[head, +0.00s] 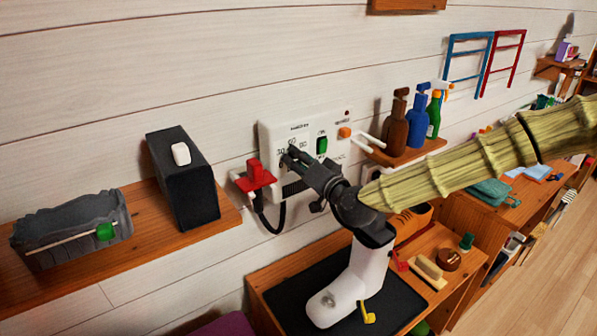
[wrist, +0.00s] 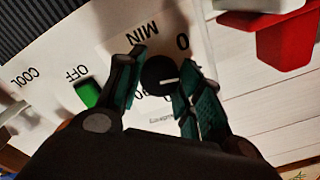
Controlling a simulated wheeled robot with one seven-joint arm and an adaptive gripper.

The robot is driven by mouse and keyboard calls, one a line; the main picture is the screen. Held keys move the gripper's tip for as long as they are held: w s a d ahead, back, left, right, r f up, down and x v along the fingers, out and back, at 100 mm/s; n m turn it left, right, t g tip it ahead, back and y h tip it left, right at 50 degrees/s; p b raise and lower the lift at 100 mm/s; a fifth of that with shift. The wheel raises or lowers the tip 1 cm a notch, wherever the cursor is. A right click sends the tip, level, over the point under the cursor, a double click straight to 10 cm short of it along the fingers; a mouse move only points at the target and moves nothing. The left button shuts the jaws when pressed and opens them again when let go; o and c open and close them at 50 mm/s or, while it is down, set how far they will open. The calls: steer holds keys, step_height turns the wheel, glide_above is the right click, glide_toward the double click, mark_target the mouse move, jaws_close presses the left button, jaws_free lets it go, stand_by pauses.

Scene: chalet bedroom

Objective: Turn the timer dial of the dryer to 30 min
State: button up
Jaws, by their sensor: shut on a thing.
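The dryer (head: 275,131) is a white wall box with printed labels. Its timer dial (wrist: 157,74) is a black round knob with a short white pointer line, seen in the wrist view. The pointer lies toward the right finger there. "MIN" and "0" are printed above the dial, upside down. Other numbers below it are partly covered. My gripper (wrist: 164,68) has one finger on each side of the dial and is shut on it. In the head view my gripper (head: 291,156) reaches the panel's left part and hides the dial.
A green switch (head: 322,144) and an orange knob (head: 345,132) are right of the dial. A red plug-like part (head: 255,174) with a black cable sits at the lower left. Bottles (head: 393,126) stand on a shelf at right. A white boot (head: 352,285) stands below.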

steer(key=shift+m+b, duration=1.5)
steer(key=shift+m, duration=0.3)
steer(key=o, duration=1)
steer(key=shift+o, duration=0.2)
steer(key=v, duration=1.2)
